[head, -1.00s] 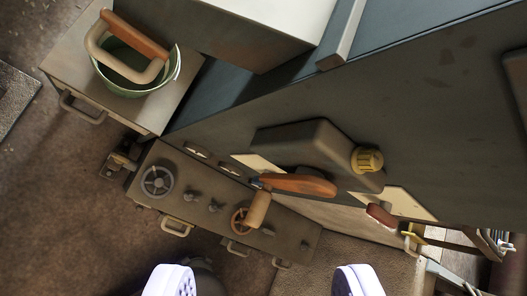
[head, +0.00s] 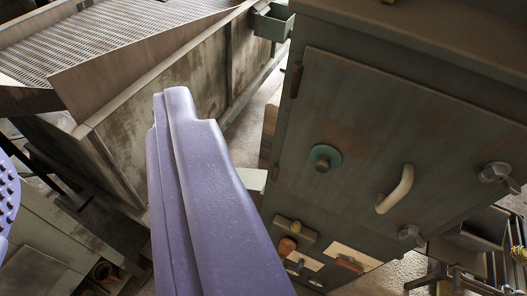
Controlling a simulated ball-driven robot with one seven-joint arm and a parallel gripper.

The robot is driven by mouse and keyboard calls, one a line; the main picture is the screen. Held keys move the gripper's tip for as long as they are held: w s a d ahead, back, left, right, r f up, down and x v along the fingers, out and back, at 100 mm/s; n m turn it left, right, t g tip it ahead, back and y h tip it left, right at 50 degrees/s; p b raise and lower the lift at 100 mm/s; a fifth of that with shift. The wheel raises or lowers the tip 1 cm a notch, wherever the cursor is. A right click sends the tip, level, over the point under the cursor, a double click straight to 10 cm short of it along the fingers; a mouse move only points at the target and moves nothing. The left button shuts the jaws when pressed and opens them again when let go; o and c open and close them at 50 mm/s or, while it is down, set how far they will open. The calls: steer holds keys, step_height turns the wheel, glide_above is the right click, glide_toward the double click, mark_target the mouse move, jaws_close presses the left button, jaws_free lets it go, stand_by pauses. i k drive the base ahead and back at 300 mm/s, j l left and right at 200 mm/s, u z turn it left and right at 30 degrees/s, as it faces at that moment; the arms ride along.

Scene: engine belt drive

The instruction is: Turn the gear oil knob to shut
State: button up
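I cannot tell which control is the gear oil knob, as no label is readable. A round teal knob (head: 325,157) with a dark centre sits on the front of a dark grey-green cabinet (head: 440,130). Lower down are a small orange knob (head: 287,246) and a red handle (head: 350,264) beside pale plates. My gripper (head: 88,140) appears open and empty. One lavender finger fills the lower middle, and part of the other, with holes, shows at the left edge. The near finger hides part of the cabinet's lower left side. Neither finger visibly touches a control.
A pale curved handle (head: 396,190) and two metal bolt-like knobs (head: 497,172) (head: 411,235) are also on the cabinet. A large rusty bin with a mesh top (head: 120,45) stands at the upper left. Metal racking (head: 470,262) is at the lower right.

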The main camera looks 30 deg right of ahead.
mark_target(295, 226)
steer(key=k+j+z, duration=0.1)
steer(key=j+z, duration=0.25)
steer(key=k+j+z, duration=0.1)
steer(key=z, duration=0.25)
steer(key=k+j+z, duration=0.15)
steer(key=z, duration=0.2)
steer(key=k+l, duration=0.05)
